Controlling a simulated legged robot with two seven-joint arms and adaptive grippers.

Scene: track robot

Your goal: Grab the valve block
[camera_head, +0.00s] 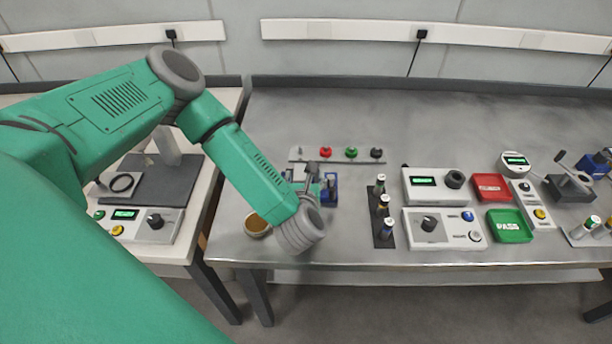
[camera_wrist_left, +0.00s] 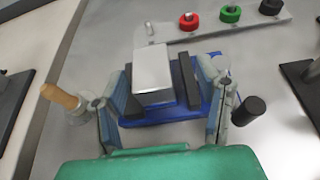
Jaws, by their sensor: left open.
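A silver, box-shaped block that looks like the valve block (camera_wrist_left: 153,72) sits in a blue fixture (camera_wrist_left: 190,112) with a dark upright plate on its right, in the left wrist view. My left gripper (camera_wrist_left: 163,88) is open, with one finger on each side of the block and fixture. A gap shows on the right; I cannot tell whether the left finger touches. In the head view the blue fixture (camera_head: 331,190) shows beyond my left wrist, which hides most of the gripper and block. My right gripper is not in view.
A rail (camera_head: 336,155) with red, green and black knobs lies behind the fixture. A dark rack (camera_head: 381,215) of small cylinders and control boxes (camera_head: 444,229) stand to the right. A wooden-handled tool (camera_wrist_left: 62,98) is beside the left finger.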

